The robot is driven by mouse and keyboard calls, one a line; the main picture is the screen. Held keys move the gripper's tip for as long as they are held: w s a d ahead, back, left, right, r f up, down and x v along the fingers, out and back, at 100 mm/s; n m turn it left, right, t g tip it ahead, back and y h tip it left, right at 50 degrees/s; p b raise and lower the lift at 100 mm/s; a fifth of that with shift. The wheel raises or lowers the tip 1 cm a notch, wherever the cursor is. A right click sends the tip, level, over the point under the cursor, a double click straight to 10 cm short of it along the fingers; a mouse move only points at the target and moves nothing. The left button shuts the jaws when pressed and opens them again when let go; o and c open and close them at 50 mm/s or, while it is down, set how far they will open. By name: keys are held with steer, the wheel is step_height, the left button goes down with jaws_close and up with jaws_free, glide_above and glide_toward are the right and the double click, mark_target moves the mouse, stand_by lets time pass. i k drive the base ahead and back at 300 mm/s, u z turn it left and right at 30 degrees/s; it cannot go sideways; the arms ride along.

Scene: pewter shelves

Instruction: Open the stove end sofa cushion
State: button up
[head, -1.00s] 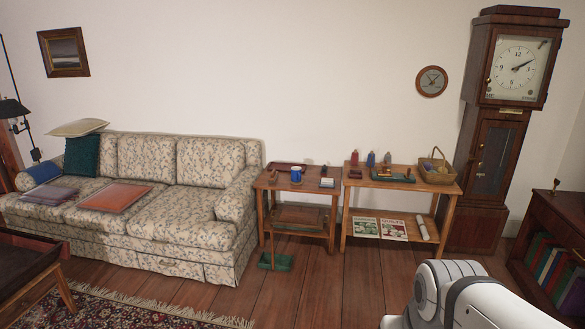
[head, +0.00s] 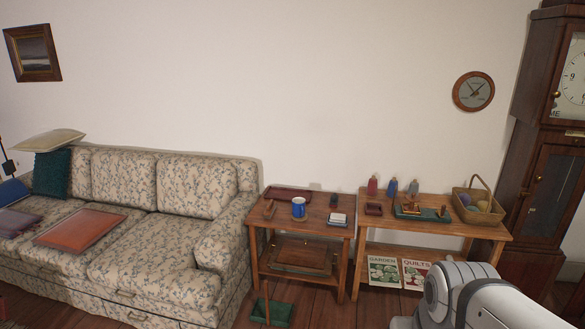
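The floral sofa (head: 160,215) stands along the wall at the left of the head view. It has several matching seat and back cushions; the right-hand seat cushion (head: 158,250) lies flat beside the sofa's right arm. A dark green pillow (head: 51,172) leans at the left with a cream pillow (head: 50,141) on top. No stove shows, so I cannot tell which end is the stove end. My arm shows at the bottom right; my gripper is out of the picture.
A small side table (head: 296,228) with a blue mug (head: 298,207) stands right of the sofa. A longer table (head: 430,226) holds bottles and a basket (head: 480,204). A green tray-like object (head: 272,312) lies on the floor before the side table.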

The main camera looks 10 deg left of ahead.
mark_target(155, 258)
steer(key=i, duration=1.2)
steer(key=u, duration=3)
steer(key=i, duration=1.75)
steer(key=z, duration=1.35)
